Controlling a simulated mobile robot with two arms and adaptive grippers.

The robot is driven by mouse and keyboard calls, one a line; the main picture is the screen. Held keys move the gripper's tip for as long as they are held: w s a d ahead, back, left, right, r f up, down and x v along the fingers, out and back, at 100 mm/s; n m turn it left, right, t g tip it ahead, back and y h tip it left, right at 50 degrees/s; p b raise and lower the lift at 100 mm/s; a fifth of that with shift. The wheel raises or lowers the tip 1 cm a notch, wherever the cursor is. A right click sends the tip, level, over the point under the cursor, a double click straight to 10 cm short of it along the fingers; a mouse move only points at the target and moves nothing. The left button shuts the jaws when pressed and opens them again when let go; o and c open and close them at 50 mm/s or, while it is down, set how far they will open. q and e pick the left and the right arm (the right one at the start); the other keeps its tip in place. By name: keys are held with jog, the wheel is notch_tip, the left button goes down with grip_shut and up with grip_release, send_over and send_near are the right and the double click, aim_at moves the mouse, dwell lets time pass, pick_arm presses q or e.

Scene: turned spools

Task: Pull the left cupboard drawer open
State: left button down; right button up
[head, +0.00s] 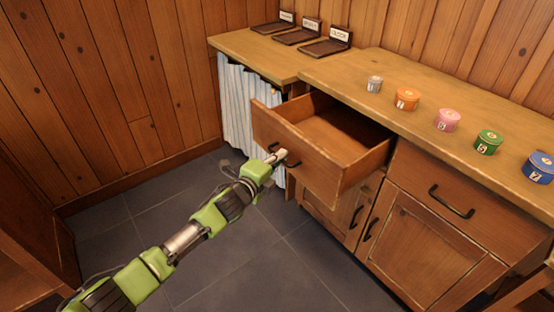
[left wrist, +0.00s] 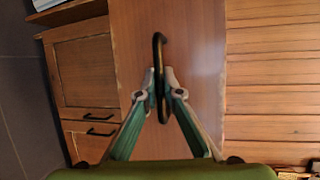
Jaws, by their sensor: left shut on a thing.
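The left cupboard drawer (head: 310,158) stands pulled well out of the cupboard in the head view, and its inside looks empty. Its front also shows in the left wrist view (left wrist: 195,50). The dark drawer handle (left wrist: 159,50) is between the fingertips of my left gripper (left wrist: 166,88). In the head view my left gripper (head: 278,158) reaches the drawer front from the lower left and is shut on the handle. My right gripper is in neither view.
A closed right drawer (head: 480,213) is beside it, with cupboard doors below. Several numbered round tins, among them an orange one (head: 407,99), stand on the wooden counter (head: 390,78). Labelled dark stands (head: 328,46) are at the back. Tiled floor (head: 200,250) lies open before the cupboard.

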pick_arm(q)
jog(key=c, duration=2.2)
grip_release()
jog(key=shift+o, duration=0.2)
jog(key=v, duration=1.2)
jog(key=shift+d, duration=0.1)
